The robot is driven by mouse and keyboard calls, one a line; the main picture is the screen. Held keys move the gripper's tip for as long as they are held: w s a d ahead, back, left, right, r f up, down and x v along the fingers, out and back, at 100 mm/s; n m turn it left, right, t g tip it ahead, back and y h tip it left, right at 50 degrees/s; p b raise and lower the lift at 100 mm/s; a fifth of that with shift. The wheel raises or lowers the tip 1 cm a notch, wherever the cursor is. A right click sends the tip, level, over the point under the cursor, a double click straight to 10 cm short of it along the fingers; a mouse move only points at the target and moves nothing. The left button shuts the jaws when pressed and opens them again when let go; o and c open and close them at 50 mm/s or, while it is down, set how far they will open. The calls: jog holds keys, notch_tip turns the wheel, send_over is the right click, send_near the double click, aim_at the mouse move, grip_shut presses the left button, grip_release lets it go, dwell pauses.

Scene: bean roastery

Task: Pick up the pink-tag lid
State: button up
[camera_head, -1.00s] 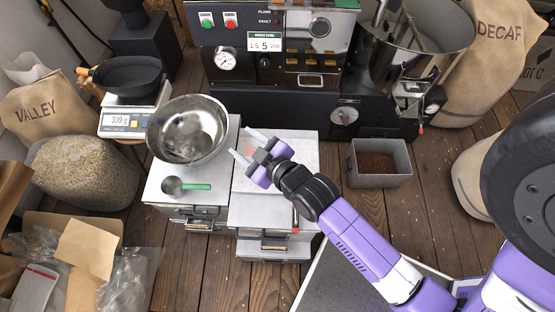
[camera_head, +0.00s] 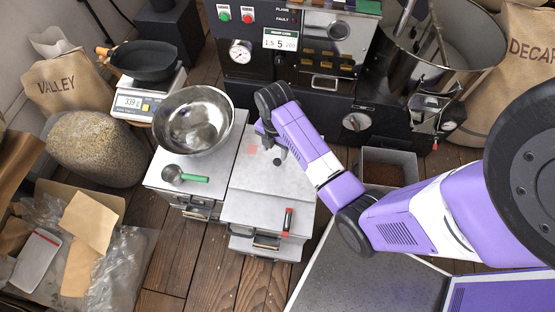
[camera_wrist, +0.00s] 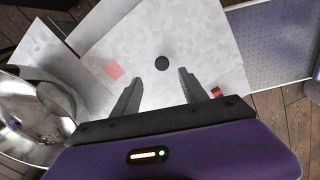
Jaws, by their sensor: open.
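The pink-tag lid (camera_head: 262,183) is a flat pale grey metal top on the right-hand drawer unit. It has a pink square tag (camera_wrist: 115,70) and a dark round knob (camera_wrist: 162,63). My gripper (camera_wrist: 158,77) is open, with its fingers pointing toward the lid and the knob showing between and just beyond the fingertips. The height of the fingers above the knob is hard to tell. In the head view my arm hides most of the gripper, while the knob (camera_head: 279,153) shows just below it.
A steel bowl (camera_head: 194,119) and a green-handled scoop (camera_head: 186,178) sit on the left-hand drawer unit. A red-and-black object (camera_head: 288,222) lies near the lid's front edge. The roaster (camera_head: 275,98) stands behind, and a grey bin (camera_head: 400,157) is at right.

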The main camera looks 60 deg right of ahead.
aim_at(277, 161)
jog(key=f, duration=0.7)
jog(key=shift+s+d+f+b, duration=0.1)
jog(key=shift+s+f+b, duration=0.1)
jog(key=shift+s+b, duration=0.1)
jog(key=shift+c, duration=0.4)
grip_shut()
dwell(0.7)
